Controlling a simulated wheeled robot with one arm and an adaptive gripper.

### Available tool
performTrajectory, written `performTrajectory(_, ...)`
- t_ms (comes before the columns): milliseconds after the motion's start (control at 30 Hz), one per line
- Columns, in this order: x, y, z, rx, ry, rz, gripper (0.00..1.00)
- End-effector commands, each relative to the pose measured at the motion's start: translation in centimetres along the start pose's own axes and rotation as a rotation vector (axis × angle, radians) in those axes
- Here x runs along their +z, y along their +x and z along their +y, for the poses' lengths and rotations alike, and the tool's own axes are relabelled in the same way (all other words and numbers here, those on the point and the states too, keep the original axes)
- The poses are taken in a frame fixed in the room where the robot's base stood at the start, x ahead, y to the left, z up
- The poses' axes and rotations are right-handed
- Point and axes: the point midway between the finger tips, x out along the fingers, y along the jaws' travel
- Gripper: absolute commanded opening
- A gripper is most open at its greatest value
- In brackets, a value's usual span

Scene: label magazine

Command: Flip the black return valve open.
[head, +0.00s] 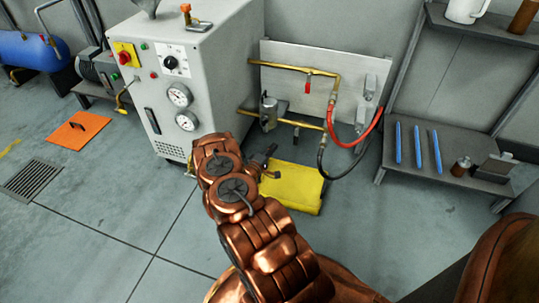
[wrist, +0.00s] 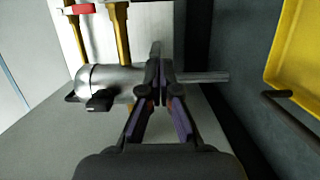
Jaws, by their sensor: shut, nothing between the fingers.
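The black return valve (head: 296,131) is a small dark lever on the lower brass pipe, near the black hose, in the head view. At this size I cannot tell which way its lever points. My gripper (head: 269,151) is below and left of it, apart from it. In the wrist view my gripper (wrist: 161,82) is shut and empty, its fingertips in front of a silver cylinder (wrist: 108,79) with dark knobs. I cannot tell whether they touch it. I cannot make out the black valve surely in the wrist view.
A red valve handle (head: 308,87) hangs on the upper brass pipe. Red hose (head: 362,143) and black hose (head: 321,160) loop at the right. A yellow case (head: 301,188) lies on the floor below. The grey cabinet (head: 219,75) stands left, a shelf (head: 465,182) right.

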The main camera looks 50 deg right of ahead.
Motion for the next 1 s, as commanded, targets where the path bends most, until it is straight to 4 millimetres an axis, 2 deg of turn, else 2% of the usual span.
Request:
performTrajectory(100,0.1,1.9,-0.1,0.002,0.003,-0.003,0.0)
performTrajectory(400,0.1,5.4,-0.2,0.0,0.002,-0.003,0.0)
performTrajectory(800,3.2,5.9,-0.2,-0.001,0.0,-0.003,0.0)
performTrajectory(1000,3.9,6.1,-0.1,-0.002,0.0,-0.002,0.0)
